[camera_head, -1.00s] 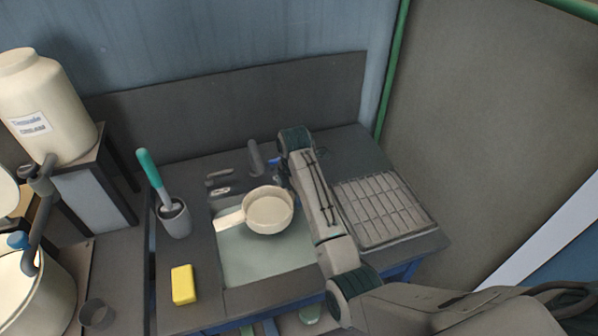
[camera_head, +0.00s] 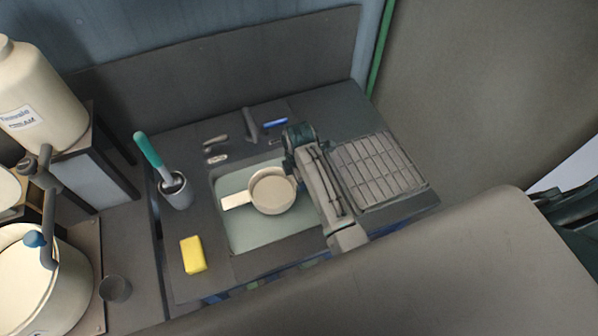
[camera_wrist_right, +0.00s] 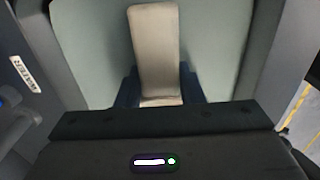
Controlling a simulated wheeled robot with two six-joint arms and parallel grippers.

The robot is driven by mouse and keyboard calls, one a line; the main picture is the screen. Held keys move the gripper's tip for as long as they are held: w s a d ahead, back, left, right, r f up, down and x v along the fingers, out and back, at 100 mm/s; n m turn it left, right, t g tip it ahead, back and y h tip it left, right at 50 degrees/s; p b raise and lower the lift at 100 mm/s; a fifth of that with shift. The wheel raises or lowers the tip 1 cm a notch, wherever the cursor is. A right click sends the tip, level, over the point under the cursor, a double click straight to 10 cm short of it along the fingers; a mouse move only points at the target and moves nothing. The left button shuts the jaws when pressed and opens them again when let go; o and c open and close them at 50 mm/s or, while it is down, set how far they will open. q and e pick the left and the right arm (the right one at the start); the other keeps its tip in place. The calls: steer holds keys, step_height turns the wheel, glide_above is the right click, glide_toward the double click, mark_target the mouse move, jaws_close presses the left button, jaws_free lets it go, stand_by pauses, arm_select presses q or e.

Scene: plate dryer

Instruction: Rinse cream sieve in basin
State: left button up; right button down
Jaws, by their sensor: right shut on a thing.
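The cream sieve (camera_head: 271,191) is in the basin area in the head view, its round bowl facing up and its handle pointing left. It appears over or inside the pale basin (camera_head: 262,236); its exact height is unclear. My right gripper (camera_wrist_right: 160,88) is shut on the sieve, whose cream part (camera_wrist_right: 155,45) rises between the jaws in the right wrist view. In the head view my right arm comes down at the bowl's right side and hides the fingertips. My left gripper is not in view.
A grey tap (camera_head: 250,124) with a blue lever (camera_head: 275,123) stands behind the basin. A drying rack (camera_head: 378,172) is on the right. A yellow sponge (camera_head: 193,254) and a brush holder (camera_head: 177,190) stand left. A large cream pot (camera_head: 30,285) is at far left.

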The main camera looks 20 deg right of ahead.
steer(key=shift+f+b, duration=1.9)
steer(key=shift+f, duration=3.55)
steer(key=shift+w, duration=0.1)
